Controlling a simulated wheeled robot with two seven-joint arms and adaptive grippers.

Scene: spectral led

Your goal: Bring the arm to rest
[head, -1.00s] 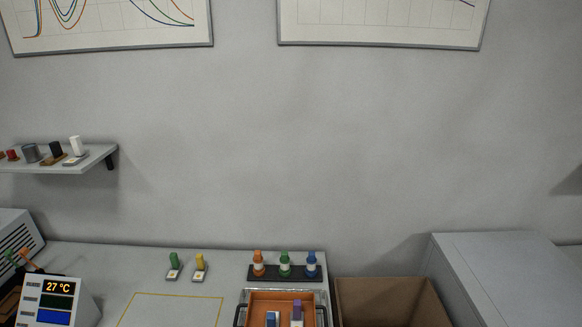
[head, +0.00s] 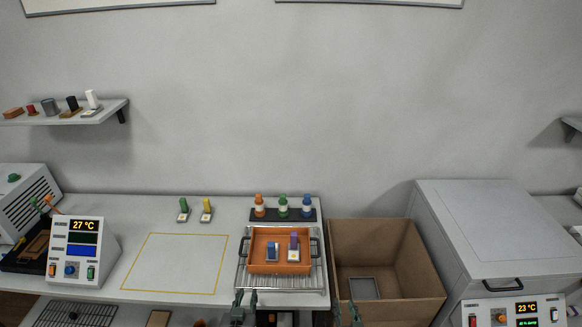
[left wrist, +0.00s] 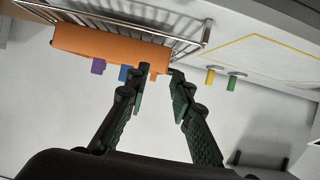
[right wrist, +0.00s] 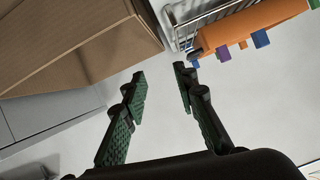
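My left gripper (head: 246,298) is at the bottom of the head view, in front of the wire rack. Its fingers are apart with nothing between them, as the left wrist view (left wrist: 157,72) shows. My right gripper (head: 346,311) is at the bottom of the head view, to the right, in front of the cardboard box. It is also open and empty in the right wrist view (right wrist: 160,72). The orange tray (head: 281,267) sits on the wire rack (head: 308,280). It holds a blue-topped piece (head: 272,251) and a purple-topped piece (head: 294,246). Neither gripper holds the tray.
An open cardboard box (head: 372,240) stands right of the bench, and a grey cabinet (head: 490,230) beyond it. Three coloured bottles (head: 283,206) stand behind the tray. The yellow-outlined area (head: 175,264) is empty. A 27 °C display unit (head: 83,250) stands at left.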

